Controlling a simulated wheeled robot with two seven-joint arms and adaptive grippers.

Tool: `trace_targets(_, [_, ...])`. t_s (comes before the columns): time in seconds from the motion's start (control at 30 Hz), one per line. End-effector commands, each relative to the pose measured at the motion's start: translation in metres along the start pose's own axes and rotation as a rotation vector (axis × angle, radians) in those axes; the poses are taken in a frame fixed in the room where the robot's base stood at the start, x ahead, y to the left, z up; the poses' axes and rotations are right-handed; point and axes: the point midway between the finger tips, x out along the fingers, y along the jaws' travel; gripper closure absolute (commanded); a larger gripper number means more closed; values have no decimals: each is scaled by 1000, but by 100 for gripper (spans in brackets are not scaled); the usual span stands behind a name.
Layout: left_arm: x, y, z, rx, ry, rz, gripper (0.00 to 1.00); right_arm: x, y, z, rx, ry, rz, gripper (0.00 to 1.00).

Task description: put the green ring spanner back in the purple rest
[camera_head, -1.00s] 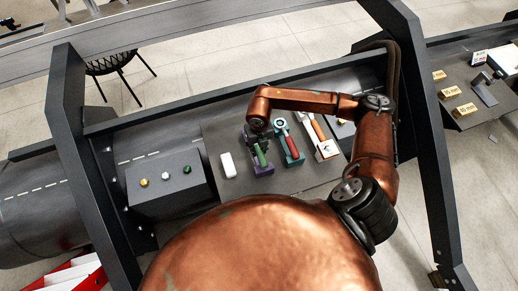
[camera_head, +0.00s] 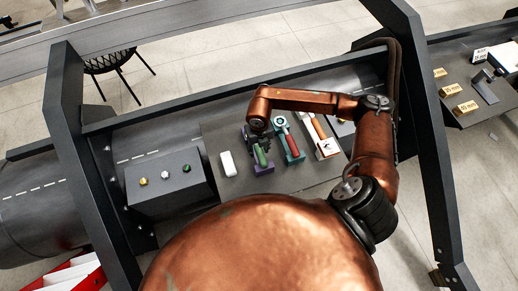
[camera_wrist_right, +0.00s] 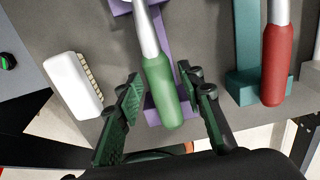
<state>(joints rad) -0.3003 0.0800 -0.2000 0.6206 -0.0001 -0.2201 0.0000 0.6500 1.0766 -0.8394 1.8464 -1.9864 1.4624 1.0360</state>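The green ring spanner (camera_head: 261,155) lies along the purple rest (camera_head: 265,170). In the right wrist view its green handle (camera_wrist_right: 162,92) and grey shaft lie over the purple rest (camera_wrist_right: 154,116); its ring end is out of the picture there. My right gripper (camera_head: 257,140) is over the spanner, hiding its upper part in the head view. In the wrist view my right gripper (camera_wrist_right: 163,86) is open, with one finger on each side of the handle and narrow gaps showing. My left gripper is not in view.
A red-handled spanner (camera_head: 290,144) in a teal rest (camera_head: 295,158) and an orange-handled tool (camera_head: 319,130) on a white rest stand to the right. A white brush-like block (camera_head: 228,163) lies left. A dark box with several knobs (camera_head: 165,189) stands farther left.

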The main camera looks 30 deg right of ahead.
Motion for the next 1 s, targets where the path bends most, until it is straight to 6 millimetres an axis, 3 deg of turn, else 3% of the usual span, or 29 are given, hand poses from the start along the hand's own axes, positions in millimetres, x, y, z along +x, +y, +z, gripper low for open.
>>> trace_targets(0.43, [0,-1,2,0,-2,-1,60,-7,0,1,0,-2,0,59])
trace_targets(1.0, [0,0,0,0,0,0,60,-109,0,1,0,-2,-1,59])
